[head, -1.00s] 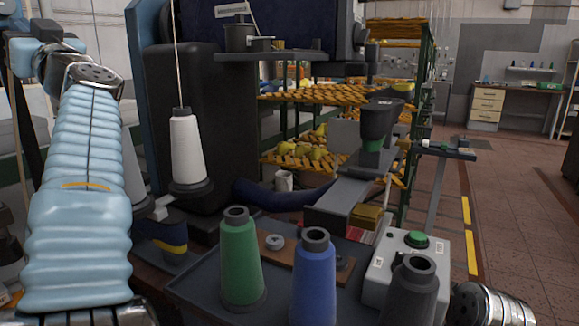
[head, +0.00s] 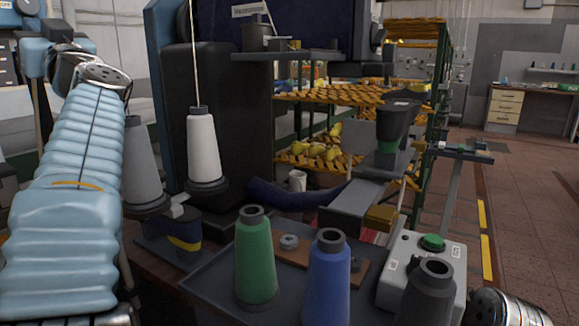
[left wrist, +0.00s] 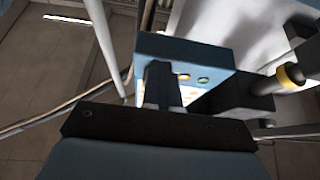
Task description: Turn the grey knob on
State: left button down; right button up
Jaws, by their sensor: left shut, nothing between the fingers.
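I cannot pick out the grey knob with certainty. In the left wrist view a blue box (left wrist: 215,58) carries a yellow button (left wrist: 183,77) and a green button (left wrist: 204,80); part of its face is hidden behind my fingers. My left gripper (left wrist: 161,72) is shut and empty in front of that box; I cannot tell whether it touches it. In the head view my left arm reaches up the left side, its fingers not clear. A small round grey piece (head: 289,242) sits on a brown board. My right gripper is out of view.
In the head view green (head: 256,260), blue (head: 326,280) and dark grey (head: 428,292) cones stand at the front. A white control box (head: 395,272) has a green button (head: 432,242). A white cone (head: 203,148) stands near my left arm. Floor is clear at right.

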pick_arm(q)
jog(key=shift+s+a+r, duration=0.15)
jog(key=shift+s+a, duration=0.05)
jog(key=shift+s, duration=0.2)
jog(key=shift+s+r, duration=0.1)
jog(key=shift+s, duration=0.05)
jog(key=shift+f, duration=0.4)
jog(key=shift+s+d+f, duration=0.1)
jog(key=shift+s+d, duration=0.35)
jog(key=shift+d, duration=0.4)
jog(key=shift+s+d+r, duration=0.1)
jog(key=shift+s+d, duration=0.4)
jog(key=shift+d, duration=0.4)
jog(key=shift+s+d+f, duration=0.1)
jog(key=shift+s+d, duration=0.35)
jog(key=shift+d, duration=0.4)
